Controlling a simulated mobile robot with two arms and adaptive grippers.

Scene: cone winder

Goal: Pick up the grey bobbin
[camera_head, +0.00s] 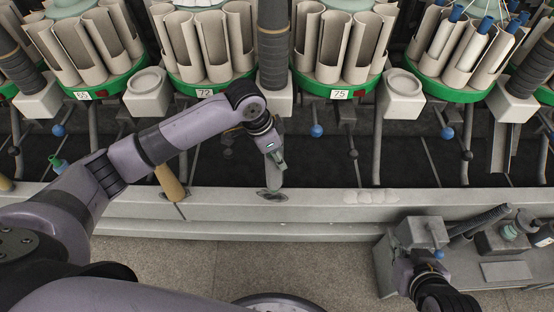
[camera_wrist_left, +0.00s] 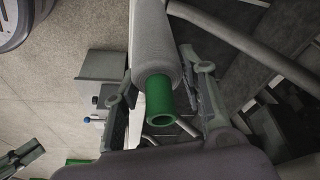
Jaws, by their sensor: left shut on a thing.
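The grey bobbin (camera_wrist_left: 152,45) is a thick grey yarn roll on a green tube (camera_wrist_left: 159,100), whose open end faces the left wrist camera. My left gripper (camera_wrist_left: 163,100) is shut on it, with one finger on each side of the tube end. In the head view the left gripper (camera_head: 274,162) points down over the front rail, and the pale bobbin (camera_head: 272,179) shows just below it, partly hidden. My right gripper (camera_head: 420,262) is at the lower right, by the grey carriage unit; its fingers are not clear.
Green-based round magazines (camera_head: 205,70) with pale tubes stand along the back. A long grey rail (camera_head: 330,210) crosses the front. A brown cone-like piece (camera_head: 170,183) leans by the rail at left. A grey carriage unit (camera_head: 505,271) stands at lower right. Open floor (camera_head: 200,265) lies in front.

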